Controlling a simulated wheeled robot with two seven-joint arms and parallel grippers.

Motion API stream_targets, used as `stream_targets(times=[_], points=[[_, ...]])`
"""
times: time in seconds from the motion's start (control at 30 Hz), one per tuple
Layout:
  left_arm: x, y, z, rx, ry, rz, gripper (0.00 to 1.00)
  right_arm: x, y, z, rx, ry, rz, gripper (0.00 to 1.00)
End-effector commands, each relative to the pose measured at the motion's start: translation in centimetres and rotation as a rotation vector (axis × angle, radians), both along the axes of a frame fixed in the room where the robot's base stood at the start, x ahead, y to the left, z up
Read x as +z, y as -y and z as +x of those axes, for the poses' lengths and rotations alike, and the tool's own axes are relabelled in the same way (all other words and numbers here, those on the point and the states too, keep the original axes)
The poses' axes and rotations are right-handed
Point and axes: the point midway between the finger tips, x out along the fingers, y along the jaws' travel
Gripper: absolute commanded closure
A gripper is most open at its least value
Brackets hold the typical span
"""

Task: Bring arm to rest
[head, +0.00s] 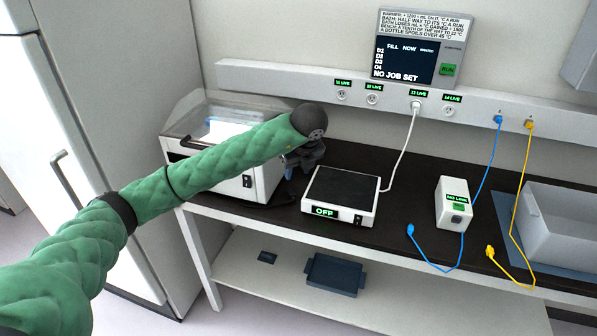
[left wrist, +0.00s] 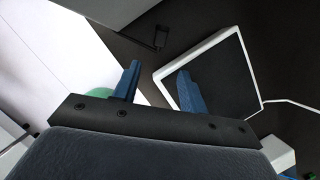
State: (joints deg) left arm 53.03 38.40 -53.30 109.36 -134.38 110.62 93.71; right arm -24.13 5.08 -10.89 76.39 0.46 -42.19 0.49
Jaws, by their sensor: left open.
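My left arm (head: 225,155), in a green quilted sleeve, reaches in from the left of the head view over the bench. My left gripper (head: 297,165) hangs at its end, between the white-topped machine and the flat plate unit. In the left wrist view, the left gripper (left wrist: 160,88) shows two blue fingers spread apart with nothing between them. The dark plate with the white rim (left wrist: 215,70) lies below and beyond the fingers. My right gripper is in neither view.
The plate unit (head: 340,194) reads OFF. A white machine (head: 232,187) stands behind my arm. A small white box (head: 454,203), blue cable (head: 430,262), yellow cable (head: 512,215) and grey basin (head: 560,225) are to the right. A wall panel (head: 415,50) reads NO JOB SET. A blue tray (head: 335,275) sits on the lower shelf.

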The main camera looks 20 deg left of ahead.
Motion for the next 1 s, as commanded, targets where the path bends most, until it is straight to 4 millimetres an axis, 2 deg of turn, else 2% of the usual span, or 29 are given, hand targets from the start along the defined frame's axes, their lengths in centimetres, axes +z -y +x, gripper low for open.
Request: stream_targets(times=[0.3,0.53,0.63,0.77,0.9,1.0], points=[[1.1,0.2,-0.3,0.000,-0.001,0.000,0.57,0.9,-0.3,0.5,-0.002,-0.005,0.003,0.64],[1.0,0.3,-0.3,-0.004,-0.002,-0.004,0.57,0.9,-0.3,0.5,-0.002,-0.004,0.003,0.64],[0.2,1.5,-0.7,-0.042,-0.011,-0.046,0.57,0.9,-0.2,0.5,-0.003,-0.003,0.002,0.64],[-2.0,5.9,-2.3,-0.175,-0.037,-0.204,0.57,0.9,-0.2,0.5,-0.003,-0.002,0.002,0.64],[-3.7,12.9,-5.5,-0.365,-0.054,-0.485,0.57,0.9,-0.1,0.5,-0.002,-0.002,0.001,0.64],[-3.8,17.5,-8.1,-0.477,-0.045,-0.705,0.57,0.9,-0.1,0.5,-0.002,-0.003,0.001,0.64]])
